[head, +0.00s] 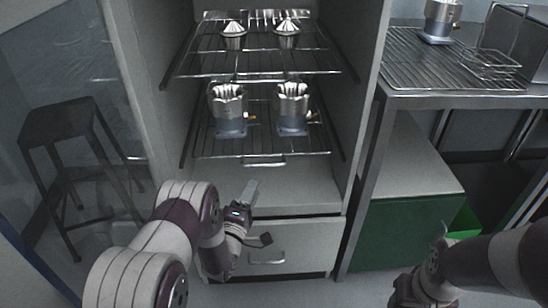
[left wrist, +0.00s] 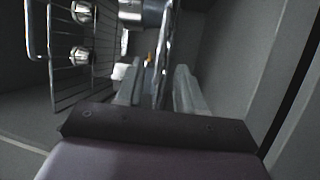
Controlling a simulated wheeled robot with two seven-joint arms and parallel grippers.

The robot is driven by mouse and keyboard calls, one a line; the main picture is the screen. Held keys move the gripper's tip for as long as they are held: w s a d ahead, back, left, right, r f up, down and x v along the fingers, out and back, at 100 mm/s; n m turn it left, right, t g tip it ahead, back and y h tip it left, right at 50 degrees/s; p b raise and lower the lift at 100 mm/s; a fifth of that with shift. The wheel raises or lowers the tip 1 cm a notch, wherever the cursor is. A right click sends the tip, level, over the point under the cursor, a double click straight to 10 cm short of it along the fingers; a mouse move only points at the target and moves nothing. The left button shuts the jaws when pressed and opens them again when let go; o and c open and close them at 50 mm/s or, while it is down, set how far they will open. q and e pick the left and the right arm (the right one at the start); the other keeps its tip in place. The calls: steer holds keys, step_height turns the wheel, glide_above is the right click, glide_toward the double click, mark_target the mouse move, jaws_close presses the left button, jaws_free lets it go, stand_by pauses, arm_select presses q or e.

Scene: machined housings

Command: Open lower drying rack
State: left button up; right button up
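The lower drying rack (head: 263,162) is a wire shelf inside the open cabinet, with a small handle at its front edge. Two machined housings (head: 230,112) (head: 292,108) stand upright on it. My left gripper (head: 262,210) is below and in front of that handle, its fingers apart. In the left wrist view the two pale fingers (left wrist: 157,88) are also apart, with a shiny metal bar or edge (left wrist: 160,55) seen between and beyond them; I cannot tell whether they touch it. My right gripper (head: 440,240) is low at the right, away from the cabinet; its fingers are unclear.
The upper rack (head: 262,68) holds two cone-topped parts. Below the racks is a cabinet drawer (head: 300,245) with a handle. A metal table (head: 450,100) stands at the right, with a wire rack and a housing on it. A dark stool (head: 65,125) shows behind glass at the left.

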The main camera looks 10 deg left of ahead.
arm_select(q)
steer(key=b+x, duration=0.3)
steer(key=x, duration=0.9)
steer(key=shift+w, duration=0.15)
jaws_close()
